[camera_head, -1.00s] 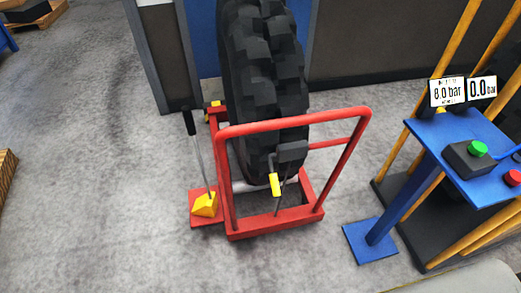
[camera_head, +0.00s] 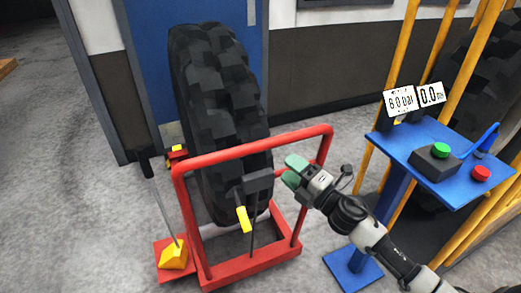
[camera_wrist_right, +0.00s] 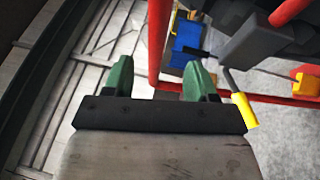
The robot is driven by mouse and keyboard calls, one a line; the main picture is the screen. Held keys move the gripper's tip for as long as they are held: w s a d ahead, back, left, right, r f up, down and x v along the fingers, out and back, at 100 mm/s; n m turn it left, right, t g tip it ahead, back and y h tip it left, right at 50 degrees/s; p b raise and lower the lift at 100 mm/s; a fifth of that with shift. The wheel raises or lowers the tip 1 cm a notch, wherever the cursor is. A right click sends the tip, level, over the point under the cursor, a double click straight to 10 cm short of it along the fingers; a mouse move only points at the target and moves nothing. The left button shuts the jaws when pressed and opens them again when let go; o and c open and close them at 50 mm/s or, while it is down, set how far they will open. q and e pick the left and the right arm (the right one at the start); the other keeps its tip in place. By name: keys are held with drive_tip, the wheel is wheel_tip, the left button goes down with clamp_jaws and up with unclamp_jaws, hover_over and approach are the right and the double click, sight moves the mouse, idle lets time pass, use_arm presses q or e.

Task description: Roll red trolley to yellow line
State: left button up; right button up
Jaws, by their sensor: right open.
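The red trolley (camera_head: 250,265) stands on the grey floor, with a big black knobbly tyre (camera_head: 215,110) upright in its frame. Its red tubular handle runs across the front, and a grey block with a yellow-tipped lever (camera_head: 243,218) hangs near it. My right gripper (camera_head: 295,171), with green fingertips, is open and empty, just beside the right part of the handle. In the right wrist view, the open gripper (camera_wrist_right: 160,80) has a red trolley tube (camera_wrist_right: 158,40) beyond the gap between its fingers; whether they touch is unclear. My left gripper is out of view. No yellow line shows.
A blue stand (camera_head: 392,148) with a green and a red button and two pressure displays is on the right, beside yellow posts (camera_head: 450,100). A yellow wedge (camera_head: 173,256) sits by the trolley's left corner. A blue door (camera_head: 150,60) is behind. Floor on the left is clear.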

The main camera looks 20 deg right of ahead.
sight(266, 149)
drive_tip(key=p+x, duration=0.1)
drive_tip(key=x, duration=0.3)
drive_tip(key=p+x, duration=0.1)
drive_tip(key=x, duration=0.4)
drive_tip(key=shift+a+r, duration=0.1)
drive_tip(key=shift+r, duration=0.15)
drive_tip(key=shift+x, duration=0.85)
drive_tip(key=shift+f, duration=0.1)
drive_tip(key=shift+c, duration=0.2)
clamp_jaws()
